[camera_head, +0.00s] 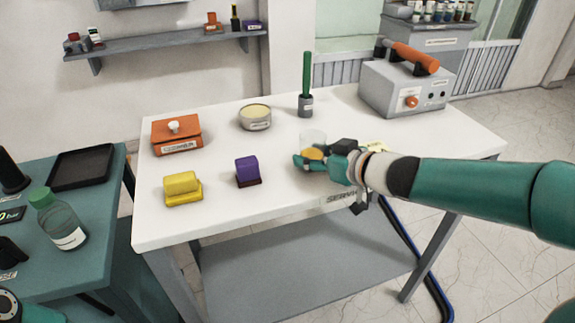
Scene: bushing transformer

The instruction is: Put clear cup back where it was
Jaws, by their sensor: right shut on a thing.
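The clear cup (313,139) stands near the middle of the white table (225,217), low at the table surface. It is see-through, with something yellow-orange visible at its lower part. My right gripper (312,158) reaches in from the right and is shut on the cup. Its fingers hide part of the cup's lower side, so I cannot tell whether the cup touches the table. My left gripper is not in view.
Near the cup are a purple block (247,170), a yellow block (181,185), a round tin (255,117), an orange box (176,135) and a green-handled tool (306,85). A grey device (405,88) stands back right. The front middle of the table is clear.

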